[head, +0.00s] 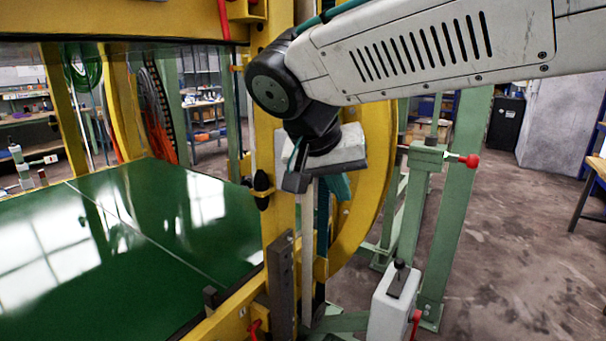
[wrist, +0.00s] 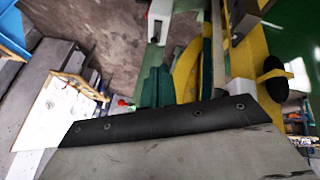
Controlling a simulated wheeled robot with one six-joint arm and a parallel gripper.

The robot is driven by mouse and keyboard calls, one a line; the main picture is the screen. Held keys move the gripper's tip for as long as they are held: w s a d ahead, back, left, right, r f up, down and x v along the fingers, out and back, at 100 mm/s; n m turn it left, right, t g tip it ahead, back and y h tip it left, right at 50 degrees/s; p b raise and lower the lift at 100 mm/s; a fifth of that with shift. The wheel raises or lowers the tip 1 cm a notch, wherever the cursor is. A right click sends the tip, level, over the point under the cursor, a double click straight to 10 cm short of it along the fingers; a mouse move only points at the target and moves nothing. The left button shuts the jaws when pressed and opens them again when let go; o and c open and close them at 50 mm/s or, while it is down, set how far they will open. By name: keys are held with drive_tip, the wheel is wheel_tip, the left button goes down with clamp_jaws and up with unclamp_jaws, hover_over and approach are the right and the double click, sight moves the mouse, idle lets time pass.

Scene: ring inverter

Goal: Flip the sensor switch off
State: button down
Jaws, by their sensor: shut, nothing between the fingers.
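My gripper (head: 338,188) is shut and empty, its teal fingers pointing down beside the yellow ring frame in the head view. In the wrist view the fingers of my gripper (wrist: 157,88) lie close together above the dark bolted plate. A pale box (head: 391,308) with a black plate and a small black lever on top stands low, right of and below my gripper. It looks like the sensor switch, but I see no label. A pale box (wrist: 160,20) also shows at the top of the wrist view, apart from the fingers. I cannot tell the lever's position.
The yellow frame (head: 376,185) is close to my gripper. A green post (head: 455,190) and a red-tipped rod (head: 468,160) stand to the right. A dark metal bar (head: 281,285) and a green table (head: 110,250) are at left.

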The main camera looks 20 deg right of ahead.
drive_tip(key=w+a+r+m+t+h, duration=0.2)
drive_tip(key=w+a+r+m+t, duration=0.1)
drive_tip(key=w+a, duration=0.6)
wheel_tip(320, 180, up, 3)
drive_tip(key=shift+a+f+m, duration=0.15)
drive_tip(key=shift+a+m, duration=0.15)
drive_tip(key=shift+m, duration=0.3)
drive_tip(key=shift+d, duration=0.1)
drive_tip(key=x, duration=1.4)
drive_tip(key=shift+d+r, duration=0.15)
drive_tip(key=shift+r, duration=0.05)
drive_tip(key=shift+w, duration=0.1)
